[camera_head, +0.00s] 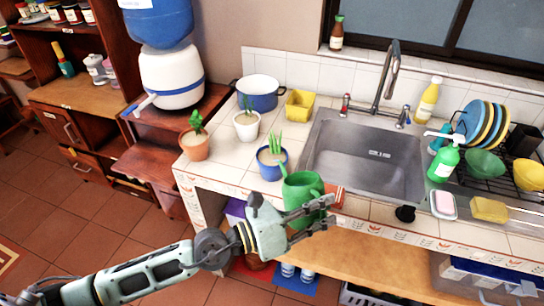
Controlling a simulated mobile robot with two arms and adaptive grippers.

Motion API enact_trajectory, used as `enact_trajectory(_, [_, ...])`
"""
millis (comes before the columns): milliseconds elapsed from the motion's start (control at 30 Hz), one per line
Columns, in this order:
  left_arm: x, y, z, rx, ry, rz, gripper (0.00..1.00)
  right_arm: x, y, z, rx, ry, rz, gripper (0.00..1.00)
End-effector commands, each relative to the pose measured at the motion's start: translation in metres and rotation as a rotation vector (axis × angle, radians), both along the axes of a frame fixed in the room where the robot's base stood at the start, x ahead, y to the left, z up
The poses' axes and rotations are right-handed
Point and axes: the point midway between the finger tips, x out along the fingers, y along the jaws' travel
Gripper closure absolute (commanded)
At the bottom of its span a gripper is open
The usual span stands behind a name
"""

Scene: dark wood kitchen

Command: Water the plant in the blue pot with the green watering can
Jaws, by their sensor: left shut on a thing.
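The green watering can (302,187) is at the front edge of the tiled counter, held in my left gripper (322,213). The gripper's fingers cover its lower right part, and the can appears roughly upright. The blue pot (270,171) with its green plant (275,143) stands on the counter just behind and left of the can. The can overlaps the pot's front right side in this view. I cannot tell whether they touch. My right gripper is not in view.
A terracotta pot (195,148) and a white pot (246,130) with plants stand left of the blue pot. The sink (365,160) lies to the right.

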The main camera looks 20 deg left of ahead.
Motion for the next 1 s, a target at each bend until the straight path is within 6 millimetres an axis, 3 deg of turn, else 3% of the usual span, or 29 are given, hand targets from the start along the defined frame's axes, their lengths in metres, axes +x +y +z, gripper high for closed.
enact_trajectory(700, [0.002,0.001,0.004,-0.008,0.004,0.001,1.0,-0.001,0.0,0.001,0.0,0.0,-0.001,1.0])
enact_trajectory(767, [-0.005,-0.004,-0.012,0.016,-0.023,0.0,1.0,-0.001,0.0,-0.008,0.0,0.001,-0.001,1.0])
enact_trajectory(900, [-0.027,-0.022,-0.07,0.15,-0.186,-0.001,1.0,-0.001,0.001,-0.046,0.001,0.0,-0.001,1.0])
enact_trajectory(1000, [-0.034,-0.028,-0.098,0.236,-0.294,0.0,1.0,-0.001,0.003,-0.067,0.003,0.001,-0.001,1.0])
